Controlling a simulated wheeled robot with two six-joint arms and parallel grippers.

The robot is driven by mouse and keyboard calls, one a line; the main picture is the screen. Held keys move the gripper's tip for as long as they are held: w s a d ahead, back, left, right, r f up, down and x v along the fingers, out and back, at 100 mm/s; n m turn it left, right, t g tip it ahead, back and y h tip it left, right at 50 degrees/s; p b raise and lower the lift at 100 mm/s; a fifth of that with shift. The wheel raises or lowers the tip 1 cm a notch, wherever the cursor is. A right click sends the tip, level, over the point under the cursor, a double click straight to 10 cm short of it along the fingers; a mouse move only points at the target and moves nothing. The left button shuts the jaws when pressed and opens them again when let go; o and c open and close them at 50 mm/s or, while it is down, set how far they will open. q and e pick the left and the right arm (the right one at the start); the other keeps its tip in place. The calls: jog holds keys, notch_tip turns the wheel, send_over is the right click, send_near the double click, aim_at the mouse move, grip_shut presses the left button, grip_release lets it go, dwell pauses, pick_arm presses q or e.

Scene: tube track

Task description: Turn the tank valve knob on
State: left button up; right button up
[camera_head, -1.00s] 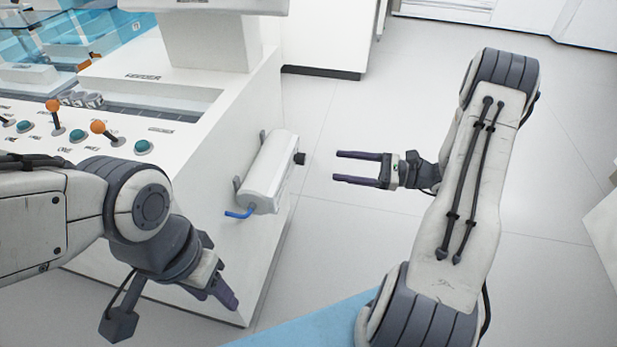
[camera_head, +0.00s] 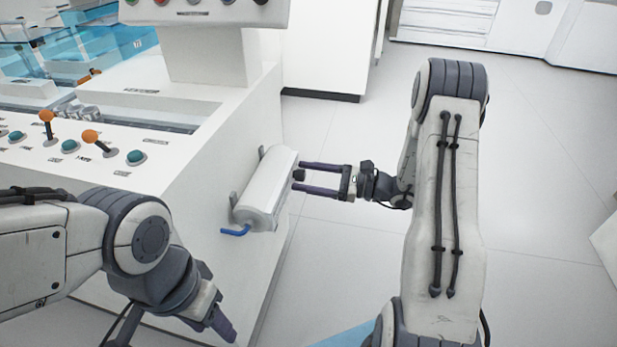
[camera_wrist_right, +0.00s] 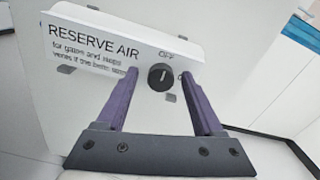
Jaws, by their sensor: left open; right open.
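The white reserve air tank (camera_head: 266,188) is mounted on the side of the white console, with a blue hose at its lower end. Its black valve knob (camera_head: 299,175) sits on the tank's right end. In the right wrist view the knob (camera_wrist_right: 161,77) has a light pointer mark standing nearly upright, below the "OFF" label. My right gripper (camera_head: 303,178) is open, its fingertips on either side of the knob; I cannot tell if they touch it. My left gripper (camera_head: 229,335) is open and empty, low in front of the console's side.
The white console (camera_head: 205,140) carries orange-tipped levers (camera_head: 92,137) and teal buttons (camera_head: 136,157) on its top. A white cabinet (camera_head: 322,50) stands behind it. The pale floor (camera_head: 545,190) to the right is clear.

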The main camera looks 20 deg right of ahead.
grip_shut()
jog(key=m+p, duration=0.4)
jog(key=p, duration=0.1)
jog(key=m+p, duration=0.4)
jog(key=p, duration=0.2)
jog(key=shift+s+r+m+p, duration=0.2)
jog(key=shift+m+p, duration=0.1)
jog(key=shift+m, duration=0.1)
jog(key=m+p, duration=0.3)
jog(key=m, duration=0.1)
jog(key=shift+f, duration=0.1)
jog(key=m+p, duration=0.1)
jog(key=m, duration=0.4)
jog(key=shift+f+p, duration=0.15)
jog(key=shift+p, duration=0.25)
grip_release()
jog(key=shift+w, duration=0.1)
